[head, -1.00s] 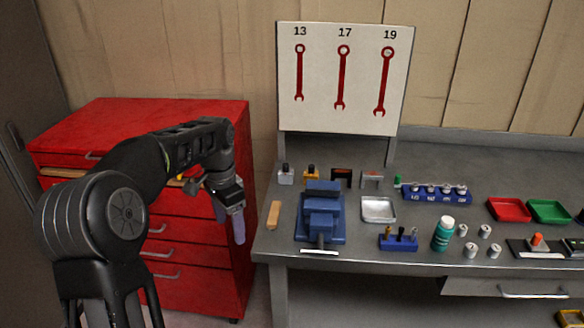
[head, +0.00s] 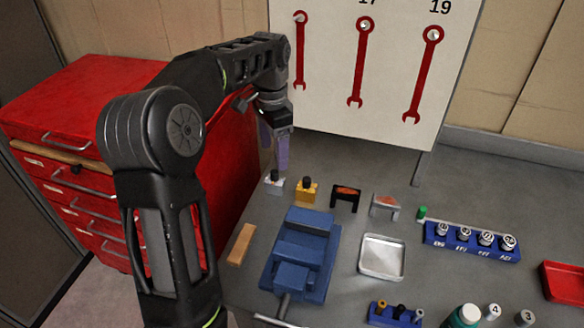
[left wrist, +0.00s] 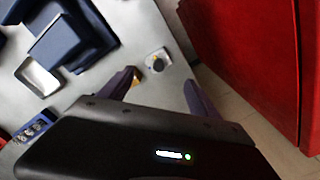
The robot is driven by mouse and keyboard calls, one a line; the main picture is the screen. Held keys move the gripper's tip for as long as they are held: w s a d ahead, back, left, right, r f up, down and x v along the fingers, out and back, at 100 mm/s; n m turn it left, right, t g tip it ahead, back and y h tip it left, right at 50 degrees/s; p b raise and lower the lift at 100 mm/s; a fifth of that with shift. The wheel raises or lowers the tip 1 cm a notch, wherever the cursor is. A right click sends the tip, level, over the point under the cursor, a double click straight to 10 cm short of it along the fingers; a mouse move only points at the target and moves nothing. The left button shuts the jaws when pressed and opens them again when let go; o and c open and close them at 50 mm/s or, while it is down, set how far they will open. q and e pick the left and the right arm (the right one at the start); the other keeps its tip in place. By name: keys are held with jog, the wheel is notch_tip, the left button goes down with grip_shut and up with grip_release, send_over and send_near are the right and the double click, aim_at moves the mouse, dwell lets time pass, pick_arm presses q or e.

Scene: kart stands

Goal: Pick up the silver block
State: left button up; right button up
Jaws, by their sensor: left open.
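The silver block (head: 275,184) with a black knob on top stands upright at the back left of the grey bench. In the left wrist view the silver block (left wrist: 157,61) shows just beyond the fingertips, roughly between them. My left gripper (head: 276,150) points down above and close to the block in the head view, open. Its two purple fingers are spread apart in the left wrist view (left wrist: 160,80), with nothing held between them. My right gripper is in neither view.
An orange block (head: 307,191) stands just right of the silver one. A black bracket (head: 345,197), grey bracket (head: 385,206), blue vise (head: 302,252) and silver tray (head: 382,257) follow. A wooden bar (head: 241,244) lies near the left edge. A red cabinet (head: 70,110) stands left.

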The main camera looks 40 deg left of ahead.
aim_at(274, 172)
pick_arm(q)
jog(key=shift+w, duration=0.25)
jog(key=shift+s+r, duration=0.1)
jog(key=shift+s, duration=0.15)
jog(key=shift+f, duration=1.35)
jog(key=shift+f, duration=0.1)
jog(key=f+p, duration=0.1)
jog(key=f, duration=0.4)
jog(key=shift+s, duration=0.2)
jog(key=shift+d, duration=0.1)
jog(key=shift+c, duration=0.5)
grip_shut()
